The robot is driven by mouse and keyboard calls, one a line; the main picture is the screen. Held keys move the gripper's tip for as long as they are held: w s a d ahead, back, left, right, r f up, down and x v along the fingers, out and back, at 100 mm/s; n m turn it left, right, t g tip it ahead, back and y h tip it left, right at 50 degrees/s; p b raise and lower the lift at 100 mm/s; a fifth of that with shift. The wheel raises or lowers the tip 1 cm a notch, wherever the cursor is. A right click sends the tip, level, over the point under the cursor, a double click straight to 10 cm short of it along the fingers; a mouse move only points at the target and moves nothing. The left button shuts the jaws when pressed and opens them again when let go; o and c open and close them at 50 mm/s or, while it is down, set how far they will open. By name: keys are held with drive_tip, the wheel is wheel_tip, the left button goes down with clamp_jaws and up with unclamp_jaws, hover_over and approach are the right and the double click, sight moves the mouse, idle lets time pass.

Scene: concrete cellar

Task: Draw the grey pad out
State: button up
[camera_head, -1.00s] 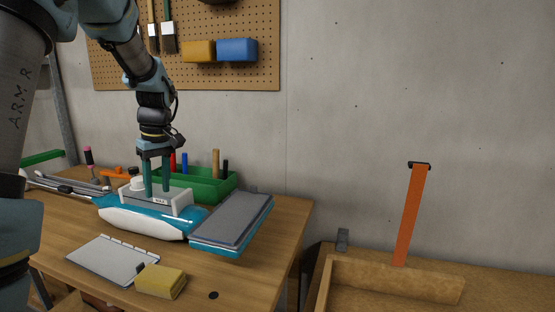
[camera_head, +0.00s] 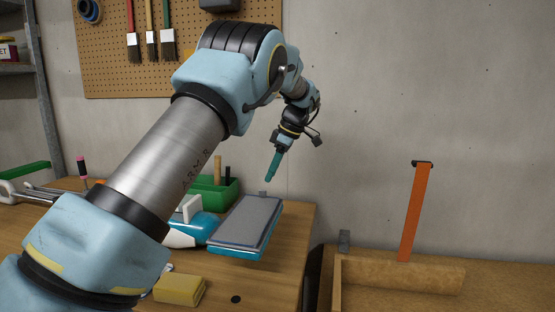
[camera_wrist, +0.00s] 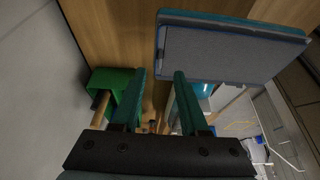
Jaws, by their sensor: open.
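The grey pad (camera_head: 250,218) lies flat on a teal base (camera_head: 236,252) at the right end of the wooden bench, with a small grey tab (camera_head: 263,193) at its far edge. The wrist view shows the grey pad (camera_wrist: 215,55) ahead and to the right of the fingers. My gripper (camera_head: 271,181) hangs tilted above the pad's far right end, apart from it. In the wrist view my gripper (camera_wrist: 158,75) has two teal fingers spread with nothing between them. My arm hides much of the teal and white device (camera_head: 180,238) left of the pad.
A green bin (camera_head: 215,197) with upright handles stands behind the device. A yellow sponge (camera_head: 180,289) lies near the bench front. A gap separates the bench from a lower surface with a wooden tray (camera_head: 400,275) and an orange strip (camera_head: 415,212). A concrete wall stands behind.

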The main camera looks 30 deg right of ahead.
drive_tip(key=p+x, duration=0.1)
drive_tip(key=x, duration=0.5)
drive_tip(key=shift+w+a+f, duration=0.1)
drive_tip(key=shift+f, duration=0.1)
clamp_jaws()
idle(0.3)
idle(0.3)
idle(1.4)
